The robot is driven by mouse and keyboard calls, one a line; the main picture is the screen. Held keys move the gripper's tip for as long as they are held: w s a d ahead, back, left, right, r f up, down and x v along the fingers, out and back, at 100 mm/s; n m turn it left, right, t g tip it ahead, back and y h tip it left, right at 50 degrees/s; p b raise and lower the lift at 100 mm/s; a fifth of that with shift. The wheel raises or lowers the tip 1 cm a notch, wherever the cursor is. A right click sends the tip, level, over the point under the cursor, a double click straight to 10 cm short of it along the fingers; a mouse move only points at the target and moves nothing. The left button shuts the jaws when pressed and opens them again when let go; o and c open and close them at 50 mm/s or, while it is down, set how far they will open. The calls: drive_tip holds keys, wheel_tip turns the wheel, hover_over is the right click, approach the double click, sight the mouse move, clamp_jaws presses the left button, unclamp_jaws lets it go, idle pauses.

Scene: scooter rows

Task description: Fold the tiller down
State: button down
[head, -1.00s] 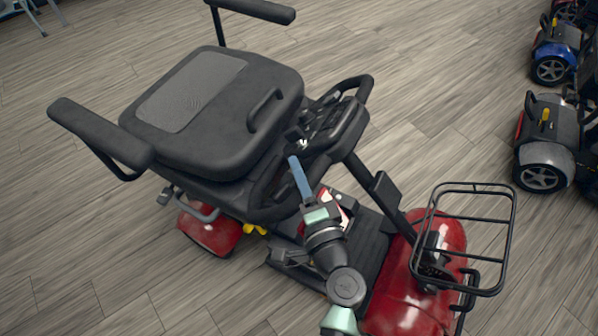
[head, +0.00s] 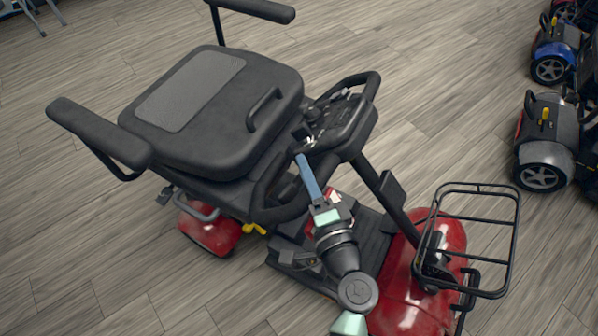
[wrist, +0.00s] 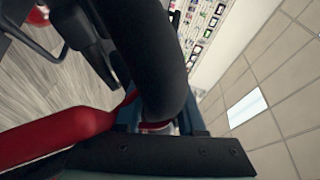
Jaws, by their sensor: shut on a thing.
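The red scooter's tiller (head: 380,188) rises from the front floor and leans toward the seat. Its black head with loop handlebars (head: 340,120) is close beside the seat's front edge. My gripper (head: 303,163), with blue fingers, reaches up from below to the near handlebar loop. In the wrist view, a thick black handlebar tube (wrist: 150,55) runs down between the jaws, and my gripper (wrist: 158,118) is shut on it. A red bar-like part (wrist: 50,135) lies left of the jaws. The contact is partly hidden in the head view.
The black seat (head: 205,95) with armrests stands left of the tiller. A wire basket (head: 470,235) is mounted on the red front body (head: 405,300). Other scooters (head: 545,150) stand at the right. Wood-look floor is clear behind and at lower left.

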drive_tip(key=shift+s+d+r, duration=0.1)
drive_tip(key=shift+d+r, duration=0.3)
drive_tip(key=shift+r, duration=0.05)
drive_tip(key=c, duration=0.5)
unclamp_jaws()
drive_tip(key=shift+f, duration=0.1)
drive_tip(key=shift+s, duration=0.1)
drive_tip(key=v, duration=1.2)
drive_tip(key=shift+s+f, duration=0.1)
drive_tip(key=shift+s, duration=0.25)
